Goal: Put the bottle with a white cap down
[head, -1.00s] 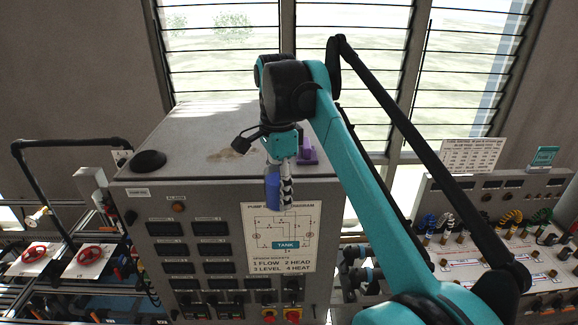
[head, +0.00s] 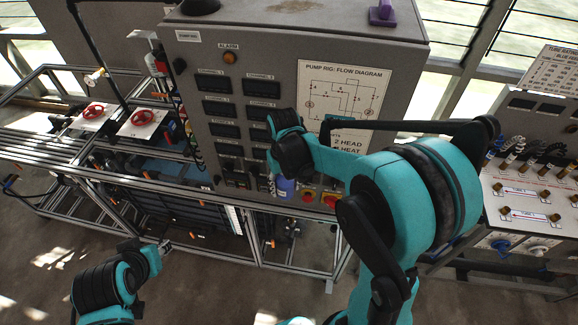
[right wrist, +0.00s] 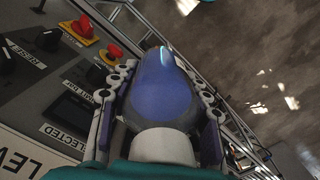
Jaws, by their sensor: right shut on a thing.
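The bottle is blue, with its white cap (right wrist: 163,146) toward my wrist camera and its body (right wrist: 166,88) pointing away. My right gripper (right wrist: 160,95) is shut on it, one jointed finger on each side. In the head view the blue bottle (head: 286,187) shows small below my right wrist, in front of the grey cabinet's lower panel. My right gripper's fingers (head: 271,184) are mostly hidden there by the wrist. My left gripper (head: 164,246) is at the lower left, over the floor; its jaws are too small to read.
The grey pump cabinet (head: 212,60) stands behind the bottle, with red knobs (head: 330,200) close to it. A purple object (head: 382,14) is on the cabinet top. A metal frame (head: 60,150) with red valve wheels is at left, a socket bench (head: 530,180) at right.

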